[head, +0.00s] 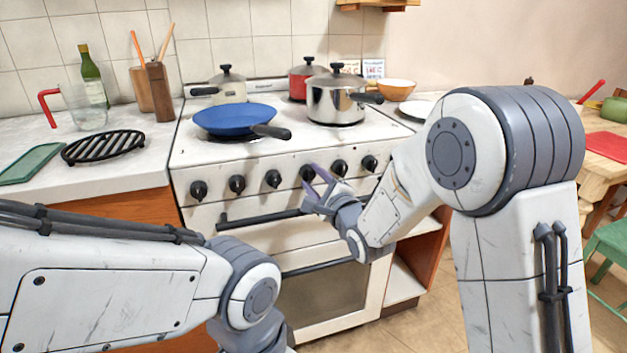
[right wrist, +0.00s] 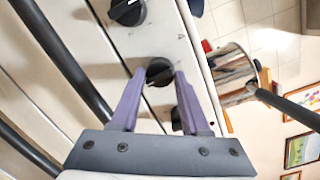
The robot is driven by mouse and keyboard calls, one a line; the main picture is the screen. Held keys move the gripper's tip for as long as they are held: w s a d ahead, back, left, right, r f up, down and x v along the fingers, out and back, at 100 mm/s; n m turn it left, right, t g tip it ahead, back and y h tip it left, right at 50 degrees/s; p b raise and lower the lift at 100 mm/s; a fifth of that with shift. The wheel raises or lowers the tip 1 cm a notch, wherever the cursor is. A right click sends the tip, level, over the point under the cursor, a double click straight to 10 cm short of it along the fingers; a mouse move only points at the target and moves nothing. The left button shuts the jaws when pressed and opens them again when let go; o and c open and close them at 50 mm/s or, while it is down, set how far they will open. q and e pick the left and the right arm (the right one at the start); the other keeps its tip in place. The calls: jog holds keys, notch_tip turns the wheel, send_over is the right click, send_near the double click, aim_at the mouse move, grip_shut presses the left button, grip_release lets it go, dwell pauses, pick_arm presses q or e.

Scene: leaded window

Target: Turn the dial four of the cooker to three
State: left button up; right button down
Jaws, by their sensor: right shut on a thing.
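The white cooker (head: 255,160) stands against the tiled wall, with a row of black dials along its front panel. Dial four (head: 307,173), counted from the left, is partly covered by my right gripper (head: 314,177). In the right wrist view, the purple fingers are shut on this dial (right wrist: 159,72), one on each side. A pale mark shows on its face, but I cannot read its setting. Neighbouring dials, such as dial three (head: 273,178) and dial five (head: 339,167), stand free on either side. My left forearm shows at lower left; its gripper is out of view.
The oven door handle (head: 260,217) runs just below the dials. A black trivet (head: 103,147) lies on the left counter.

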jog(key=shift+m, duration=0.4)
jog(key=shift+c, duration=2)
grip_release()
jog(key=b+v, duration=0.3)
jog(key=v, duration=0.7)
jog(key=shift+s, duration=0.2)
jog(key=shift+f, duration=0.1)
